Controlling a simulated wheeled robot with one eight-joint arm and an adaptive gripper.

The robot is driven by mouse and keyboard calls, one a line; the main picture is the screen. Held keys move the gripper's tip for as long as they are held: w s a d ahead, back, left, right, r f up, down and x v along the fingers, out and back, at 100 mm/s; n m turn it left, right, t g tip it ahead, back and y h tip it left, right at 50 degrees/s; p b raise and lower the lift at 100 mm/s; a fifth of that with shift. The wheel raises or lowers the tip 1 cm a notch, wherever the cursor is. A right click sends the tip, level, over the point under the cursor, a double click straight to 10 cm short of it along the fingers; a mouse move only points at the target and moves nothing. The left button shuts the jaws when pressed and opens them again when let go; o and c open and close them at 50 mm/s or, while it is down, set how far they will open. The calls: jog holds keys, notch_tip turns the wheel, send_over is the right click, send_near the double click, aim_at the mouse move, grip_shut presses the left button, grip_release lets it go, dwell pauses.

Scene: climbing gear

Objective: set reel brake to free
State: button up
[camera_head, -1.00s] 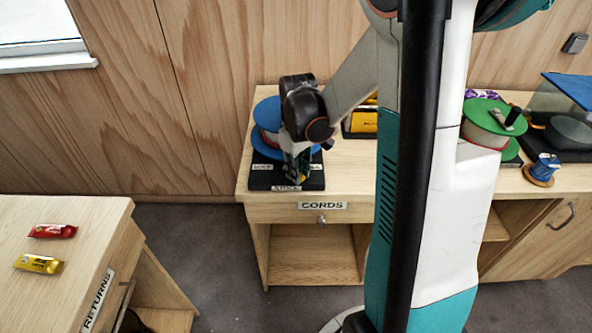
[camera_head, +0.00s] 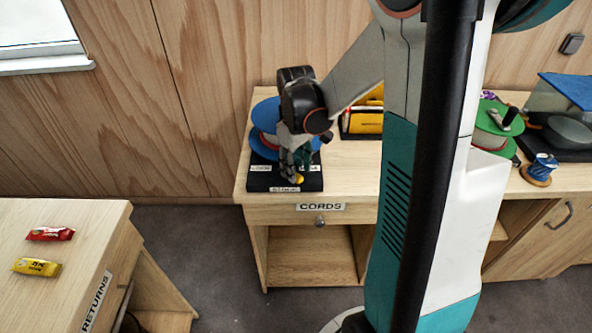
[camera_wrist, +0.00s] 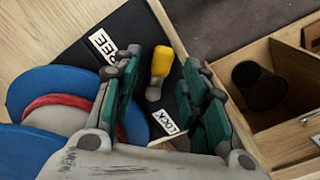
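The brake lever has a yellow knob (camera_wrist: 161,58) on a short grey stem. The knob stands out between the two labels. My gripper (camera_wrist: 172,72) is open, one finger on each side of the lever. I cannot tell whether a finger touches it. In the head view the knob (camera_head: 299,179) shows below my fingertips.
A yellow item (camera_head: 366,122) stands in a black holder just right of the reel. A green reel (camera_head: 497,122) and a small blue spool (camera_head: 541,168) are farther right. The RETURNS table (camera_head: 100,225) at left holds red and yellow packets. The table's front edge is close to the base.

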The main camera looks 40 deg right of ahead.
notch_tip(320, 180, up, 10)
dwell(0.4)
dwell(0.4)
